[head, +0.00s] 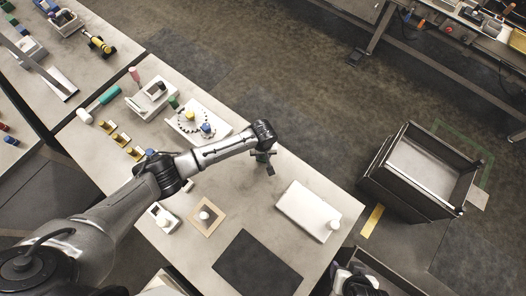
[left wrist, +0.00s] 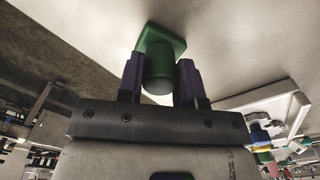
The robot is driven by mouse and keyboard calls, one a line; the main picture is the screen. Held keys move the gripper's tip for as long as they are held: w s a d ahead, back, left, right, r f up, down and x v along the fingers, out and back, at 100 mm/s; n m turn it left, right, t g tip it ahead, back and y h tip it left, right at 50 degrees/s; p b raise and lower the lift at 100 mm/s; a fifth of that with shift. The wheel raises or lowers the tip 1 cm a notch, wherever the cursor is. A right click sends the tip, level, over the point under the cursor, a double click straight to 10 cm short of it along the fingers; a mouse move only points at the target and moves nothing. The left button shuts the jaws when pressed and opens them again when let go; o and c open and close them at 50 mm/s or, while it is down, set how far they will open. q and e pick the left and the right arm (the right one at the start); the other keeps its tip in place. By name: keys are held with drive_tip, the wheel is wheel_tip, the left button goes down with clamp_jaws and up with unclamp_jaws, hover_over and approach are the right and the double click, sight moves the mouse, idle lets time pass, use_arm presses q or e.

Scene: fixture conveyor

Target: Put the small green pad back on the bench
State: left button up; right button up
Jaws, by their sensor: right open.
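The small green pad (left wrist: 158,57) is a square green plate with a round green grip, in the left wrist view. The two purple fingers of my left gripper (left wrist: 160,78) are shut on that grip, one on each side. The plate faces the pale bench top; I cannot tell if it touches. In the head view my left gripper (head: 265,163) is over the middle of the bench (head: 250,190), mostly hidden under its own wrist, and the pad is hard to make out. My right gripper (head: 358,281) is open at the bottom edge, partly cut off.
A white slab (head: 307,208) and a black mat (head: 257,266) lie on the bench near the right and front. A white tray with a beaded ring (head: 197,123) lies behind the left arm. A tan square with a white knob (head: 206,217) is nearer. A grey bin (head: 425,165) stands beyond the right end.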

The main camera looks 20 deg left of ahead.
use_arm(q)
drive_tip(key=o, duration=0.5)
drive_tip(key=shift+c, duration=0.2)
